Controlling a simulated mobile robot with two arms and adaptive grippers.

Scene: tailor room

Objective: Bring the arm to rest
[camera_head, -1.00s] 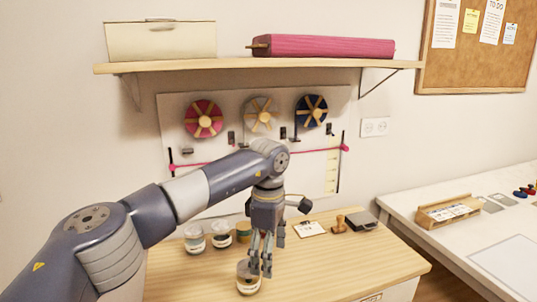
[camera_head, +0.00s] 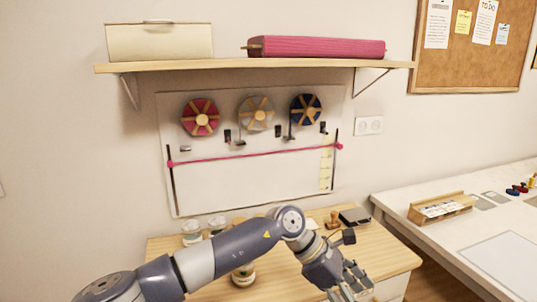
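My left arm comes in from the lower left and reaches over the wooden table (camera_head: 215,290). My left gripper (camera_head: 352,290) is at the lower edge of the view, above the table's front right part, pointing down and to the right. Its fingers look apart, and nothing shows between them. A jar (camera_head: 243,274) stands on the table, partly hidden behind my arm and apart from the gripper. My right gripper is not in view.
Other jars (camera_head: 191,230), a wooden stamp (camera_head: 333,219) and a dark box (camera_head: 355,216) stand at the table's back. A white desk (camera_head: 440,240) with a wooden card holder (camera_head: 440,208) is at right. A shelf (camera_head: 255,66) and ribbon-spool board (camera_head: 240,185) are on the wall.

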